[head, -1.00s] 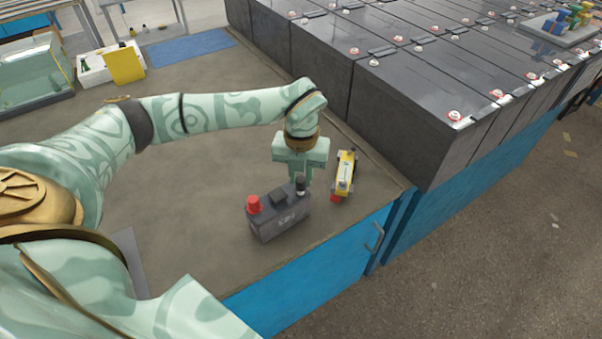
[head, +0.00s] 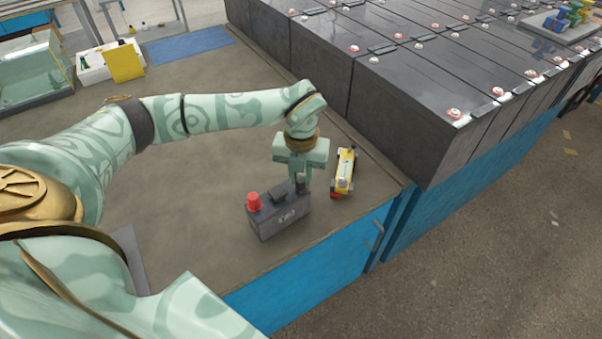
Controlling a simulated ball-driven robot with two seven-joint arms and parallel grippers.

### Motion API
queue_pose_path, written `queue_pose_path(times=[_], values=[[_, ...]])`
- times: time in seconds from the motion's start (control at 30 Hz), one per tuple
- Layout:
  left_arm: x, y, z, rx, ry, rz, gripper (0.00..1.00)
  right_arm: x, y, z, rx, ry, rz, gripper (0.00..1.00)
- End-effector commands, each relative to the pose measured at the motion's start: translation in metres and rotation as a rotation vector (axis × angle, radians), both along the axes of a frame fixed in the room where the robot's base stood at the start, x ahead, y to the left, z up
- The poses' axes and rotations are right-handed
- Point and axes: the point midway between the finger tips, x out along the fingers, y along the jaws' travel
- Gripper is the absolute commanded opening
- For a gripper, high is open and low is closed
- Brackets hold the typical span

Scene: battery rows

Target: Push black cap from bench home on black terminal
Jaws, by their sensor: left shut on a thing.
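A small dark grey battery (head: 281,219) stands on the bench near its front right edge. A red cap (head: 253,201) sits on its left end. The black cap (head: 300,185) is at the battery's right end, over the black terminal. My left gripper (head: 301,179) points down there, with its fingers on either side of the cap, shut on it. The terminal itself is hidden by the cap and fingers, so I cannot tell how far down the cap sits. My right gripper is not in view.
A yellow tool (head: 344,172) with a red part lies just right of the gripper. Large dark batteries (head: 420,130) rise behind it. The bench middle (head: 190,190) is clear.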

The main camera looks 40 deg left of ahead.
Motion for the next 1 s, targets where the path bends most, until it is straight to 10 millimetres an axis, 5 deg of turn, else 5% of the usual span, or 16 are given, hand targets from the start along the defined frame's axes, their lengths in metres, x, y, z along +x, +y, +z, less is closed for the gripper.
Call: queue_pose_path(times=[0.83, 0.87, 0.9, 1.0], values=[[-0.0005, 0.0000, -0.0081, 0.000, 0.002, 0.000, 0.01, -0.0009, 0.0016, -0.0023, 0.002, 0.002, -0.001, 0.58], [-0.0005, 0.0000, -0.0081, 0.000, 0.002, 0.000, 0.24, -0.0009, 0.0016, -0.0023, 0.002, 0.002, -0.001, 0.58], [-0.0005, 0.0000, -0.0081, 0.000, 0.002, 0.000, 0.35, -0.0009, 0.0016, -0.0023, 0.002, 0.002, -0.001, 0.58], [-0.0004, 0.0000, -0.0080, 0.001, 0.001, 0.000, 0.47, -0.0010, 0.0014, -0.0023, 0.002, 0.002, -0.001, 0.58]])
